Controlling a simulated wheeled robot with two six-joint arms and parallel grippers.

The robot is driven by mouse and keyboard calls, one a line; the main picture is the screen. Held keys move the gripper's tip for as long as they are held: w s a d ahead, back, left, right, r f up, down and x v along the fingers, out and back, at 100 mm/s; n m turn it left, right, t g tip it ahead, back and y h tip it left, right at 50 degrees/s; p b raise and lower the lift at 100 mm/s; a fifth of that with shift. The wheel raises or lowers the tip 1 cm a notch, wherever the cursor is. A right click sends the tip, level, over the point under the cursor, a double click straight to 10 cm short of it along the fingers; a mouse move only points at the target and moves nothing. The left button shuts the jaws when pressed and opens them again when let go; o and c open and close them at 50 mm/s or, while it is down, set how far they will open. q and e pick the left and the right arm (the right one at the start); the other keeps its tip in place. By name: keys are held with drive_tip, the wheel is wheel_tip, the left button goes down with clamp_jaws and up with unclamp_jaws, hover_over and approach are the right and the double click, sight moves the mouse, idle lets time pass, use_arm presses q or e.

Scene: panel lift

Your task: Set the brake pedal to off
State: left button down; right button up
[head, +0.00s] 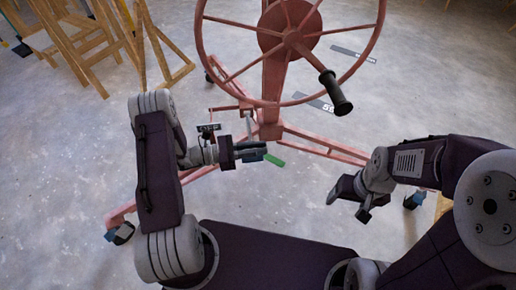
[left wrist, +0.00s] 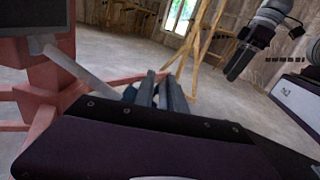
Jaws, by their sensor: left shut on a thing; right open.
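The red panel lift (head: 271,95) stands ahead of me with its large spoked wheel at the top. A grey lever (head: 249,126) comes down from its lower post to my left gripper (head: 262,154). A green tip (head: 274,160) sticks out just past the fingers; I take the lever and tip as the brake pedal. My left gripper is shut on it. In the left wrist view, the grey lever (left wrist: 82,68) slants down towards the closed fingers (left wrist: 166,88), and its lower end is hidden. My right gripper (head: 352,203) is open and empty, to the right of the lift's post.
The lift's red legs (head: 325,148) spread along the concrete floor, with a caster (head: 120,233) at the lower left. The wheel's black handle (head: 335,94) hangs above and right of my left gripper. Wooden trestles (head: 95,45) stand at the back left.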

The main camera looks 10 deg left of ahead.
use_arm(q)
drive_tip(key=shift+s+d+f, duration=0.2)
drive_tip(key=shift+s, duration=0.1)
